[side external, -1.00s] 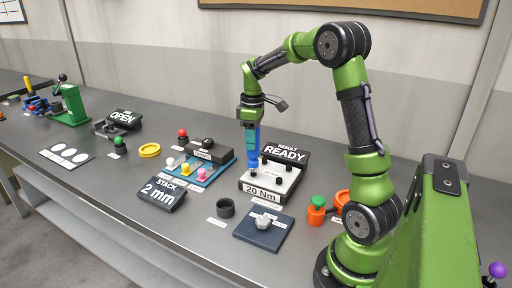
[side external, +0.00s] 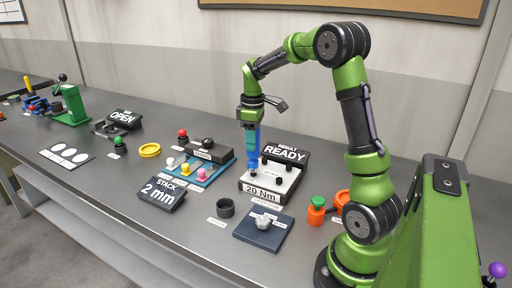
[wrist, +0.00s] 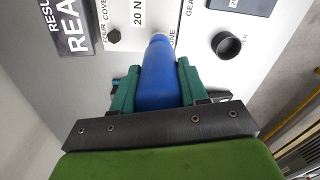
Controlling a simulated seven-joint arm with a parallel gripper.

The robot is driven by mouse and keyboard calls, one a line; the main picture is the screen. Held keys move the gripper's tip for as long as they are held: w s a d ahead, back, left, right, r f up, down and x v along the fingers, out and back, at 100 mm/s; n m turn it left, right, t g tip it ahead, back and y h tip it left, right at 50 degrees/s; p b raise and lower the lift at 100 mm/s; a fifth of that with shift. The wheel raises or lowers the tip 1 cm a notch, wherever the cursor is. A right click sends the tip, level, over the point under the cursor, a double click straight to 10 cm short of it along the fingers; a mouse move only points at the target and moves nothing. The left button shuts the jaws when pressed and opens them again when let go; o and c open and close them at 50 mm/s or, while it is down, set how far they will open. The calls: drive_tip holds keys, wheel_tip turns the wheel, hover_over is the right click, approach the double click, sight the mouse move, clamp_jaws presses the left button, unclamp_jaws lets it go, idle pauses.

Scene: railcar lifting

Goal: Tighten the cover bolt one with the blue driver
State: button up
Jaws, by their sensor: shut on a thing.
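My gripper (side external: 250,126) points down, shut on the blue driver (side external: 253,148), which is upright over the left part of the pale cover block (side external: 258,181) marked 20 Nm. In the wrist view the driver's blue body (wrist: 160,82) lies between the green fingers and covers part of a label ending in "NE". Its tip is hidden there, so I cannot tell whether it touches cover bolt one. A dark hex bolt (wrist: 113,36) shows beside it in the wrist view. Other dark bolts (side external: 279,180) stand on the block in the side view.
A sign reading RESULT READY (side external: 285,153) stands behind the block. A dark cup (side external: 225,208) and a blue plate (side external: 264,230) with a pale hex piece are in front. A blue tray (side external: 200,172) with coloured knobs is left. An orange-and-green item (side external: 317,211) stands right.

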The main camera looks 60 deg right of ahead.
drive_tip(key=shift+f, duration=1.15)
idle(2.4)
drive_tip(key=shift+r, duration=2.55)
